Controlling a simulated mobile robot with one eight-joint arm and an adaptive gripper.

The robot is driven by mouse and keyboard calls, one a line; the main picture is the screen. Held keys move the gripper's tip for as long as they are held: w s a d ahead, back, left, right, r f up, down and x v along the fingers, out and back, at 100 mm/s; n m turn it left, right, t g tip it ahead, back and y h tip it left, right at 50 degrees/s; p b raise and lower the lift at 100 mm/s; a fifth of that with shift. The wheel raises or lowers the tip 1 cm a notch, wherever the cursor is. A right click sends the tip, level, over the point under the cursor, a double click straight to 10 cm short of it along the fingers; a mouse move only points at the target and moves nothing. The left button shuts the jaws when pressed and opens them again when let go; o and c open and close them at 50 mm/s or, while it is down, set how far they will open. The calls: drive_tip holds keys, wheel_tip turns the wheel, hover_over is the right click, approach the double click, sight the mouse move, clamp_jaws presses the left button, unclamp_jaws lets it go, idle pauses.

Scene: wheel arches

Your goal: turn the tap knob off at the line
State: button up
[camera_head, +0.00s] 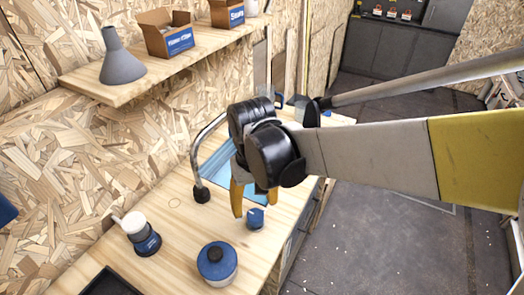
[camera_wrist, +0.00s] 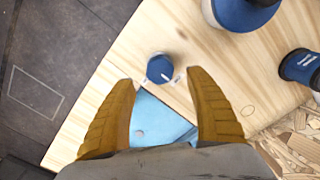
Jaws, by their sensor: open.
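The tap knob (camera_head: 255,218) is a small blue knob on the wooden counter, near its front edge. In the wrist view the knob (camera_wrist: 160,68) shows from above, with small pale marks on or beside it; I cannot read which is the line. A curved metal tap spout (camera_head: 199,160) rises behind, beside the blue sink basin (camera_head: 215,158). My gripper (camera_head: 255,205) points down over the knob with its orange fingers apart. In the wrist view the open gripper (camera_wrist: 160,78) has a finger on each side of the knob's position, with nothing held. Contact with the knob is not visible.
A shelf (camera_head: 120,88) above holds a grey funnel (camera_head: 121,62) and boxes. Open floor (camera_head: 375,240) lies to the right.

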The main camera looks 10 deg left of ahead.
sight(255, 214)
wheel_tip(255, 214, up, 7)
drive_tip(key=shift+f, duration=0.1)
idle(0.3)
drive_tip(key=s+d+m+t, duration=0.2)
drive_tip(key=d+m+t, duration=0.1)
drive_tip(key=d, duration=0.9)
drive_tip(key=s+d+r+m+t, duration=0.1)
drive_tip(key=s+d+m+t, duration=0.2)
drive_tip(key=d, duration=1)
drive_tip(key=shift+s+d+r+t, duration=0.2)
drive_tip(key=shift+s+d+t, duration=0.15)
drive_tip(key=shift+t, duration=0.25)
